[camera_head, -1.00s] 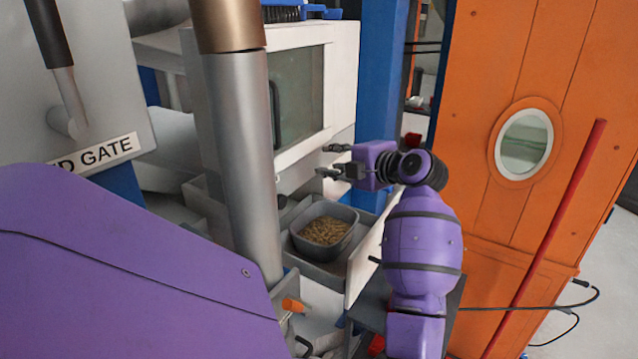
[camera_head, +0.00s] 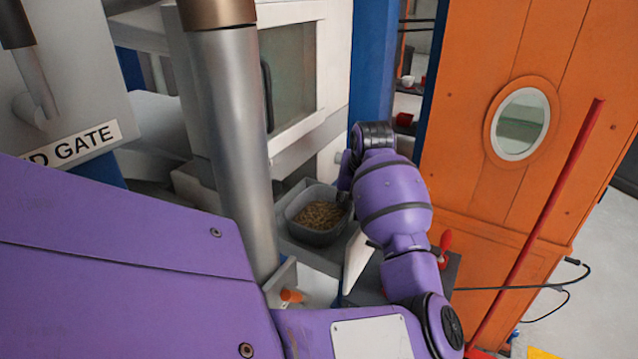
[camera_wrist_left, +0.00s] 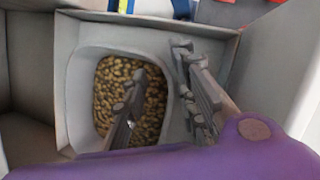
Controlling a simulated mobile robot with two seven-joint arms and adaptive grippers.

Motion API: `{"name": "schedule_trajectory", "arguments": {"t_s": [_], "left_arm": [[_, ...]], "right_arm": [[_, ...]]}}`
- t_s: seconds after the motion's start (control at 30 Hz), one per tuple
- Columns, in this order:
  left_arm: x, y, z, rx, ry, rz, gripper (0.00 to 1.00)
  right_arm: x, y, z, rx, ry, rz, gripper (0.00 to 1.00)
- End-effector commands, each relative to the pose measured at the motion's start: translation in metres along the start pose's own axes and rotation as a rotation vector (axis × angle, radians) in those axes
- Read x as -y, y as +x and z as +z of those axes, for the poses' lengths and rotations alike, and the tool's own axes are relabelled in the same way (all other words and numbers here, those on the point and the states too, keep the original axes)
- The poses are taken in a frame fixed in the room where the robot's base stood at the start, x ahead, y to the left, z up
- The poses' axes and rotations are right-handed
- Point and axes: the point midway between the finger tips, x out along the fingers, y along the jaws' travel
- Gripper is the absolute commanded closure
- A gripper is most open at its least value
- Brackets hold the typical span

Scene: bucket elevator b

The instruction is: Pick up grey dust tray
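The grey dust tray (camera_head: 318,238) is an open tub with rounded corners, partly filled with yellow-brown grain. It sits in a larger grey box-like holder at the foot of the machine. My left gripper (camera_head: 345,196) is at the tray's right side in the head view, partly hidden by its own wrist. In the left wrist view the tray (camera_wrist_left: 78,100) lies below the open gripper (camera_wrist_left: 160,100). One finger is over the grain inside the tray and the other is outside its right rim. I cannot tell whether the fingers touch the wall. My right gripper is not in view.
A metal pipe (camera_head: 233,150) stands just left of the tray. A white panel (camera_head: 357,260) rises close on its right.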

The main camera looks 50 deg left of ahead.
Motion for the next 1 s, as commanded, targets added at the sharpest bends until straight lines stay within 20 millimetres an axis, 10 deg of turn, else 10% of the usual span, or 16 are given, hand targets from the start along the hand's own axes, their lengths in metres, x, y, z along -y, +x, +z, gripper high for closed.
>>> {"name": "schedule_trajectory", "arguments": {"t_s": [0.3,0.5,1.0], "left_arm": [[0.0001,0.0111,0.0,0.0,0.0,0.0,0.75],[0.0,0.011,-0.0001,0.0,0.0,0.001,1.0],[0.0,0.0108,-0.0001,0.0,0.0,0.001,1.0]], "right_arm": [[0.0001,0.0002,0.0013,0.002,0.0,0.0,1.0],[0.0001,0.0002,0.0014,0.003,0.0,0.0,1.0],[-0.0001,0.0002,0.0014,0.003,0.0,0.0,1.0]]}}
